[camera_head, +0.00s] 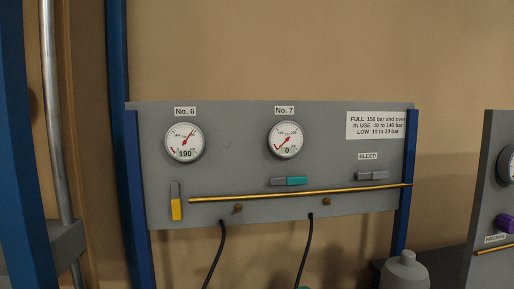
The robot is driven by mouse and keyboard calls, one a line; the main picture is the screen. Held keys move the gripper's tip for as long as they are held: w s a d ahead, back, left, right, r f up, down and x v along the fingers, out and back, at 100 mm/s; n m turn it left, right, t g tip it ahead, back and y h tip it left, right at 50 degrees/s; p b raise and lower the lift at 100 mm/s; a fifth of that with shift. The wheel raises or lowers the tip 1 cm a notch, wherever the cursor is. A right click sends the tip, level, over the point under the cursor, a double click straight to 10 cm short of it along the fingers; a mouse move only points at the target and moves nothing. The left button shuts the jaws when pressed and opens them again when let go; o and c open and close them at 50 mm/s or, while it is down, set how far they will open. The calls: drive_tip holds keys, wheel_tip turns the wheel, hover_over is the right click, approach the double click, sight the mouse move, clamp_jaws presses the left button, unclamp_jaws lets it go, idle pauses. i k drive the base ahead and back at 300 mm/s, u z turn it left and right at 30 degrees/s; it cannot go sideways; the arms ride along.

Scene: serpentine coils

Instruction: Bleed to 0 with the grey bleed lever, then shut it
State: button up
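The grey bleed lever (380,175) lies horizontal on the right of the grey panel (235,125), under the BLEED label (368,156). Gauge No. 6 (184,142) at the left reads 190. Gauge No. 7 (285,140) in the middle reads 0, its needle pointing down-left. A yellow lever (176,209) hangs vertical below gauge No. 6. A teal lever (297,181) lies horizontal below gauge No. 7. My gripper is not in view.
A brass pipe (260,196) runs along the lower panel, with two black hoses (303,255) hanging below. A sign (376,125) lists pressure ranges. Blue posts (403,185) flank the panel. A grey bottle (405,272) stands at lower right; another panel (490,175) is at the right edge.

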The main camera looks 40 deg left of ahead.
sight(375, 175)
drive_tip(key=u, duration=0.85)
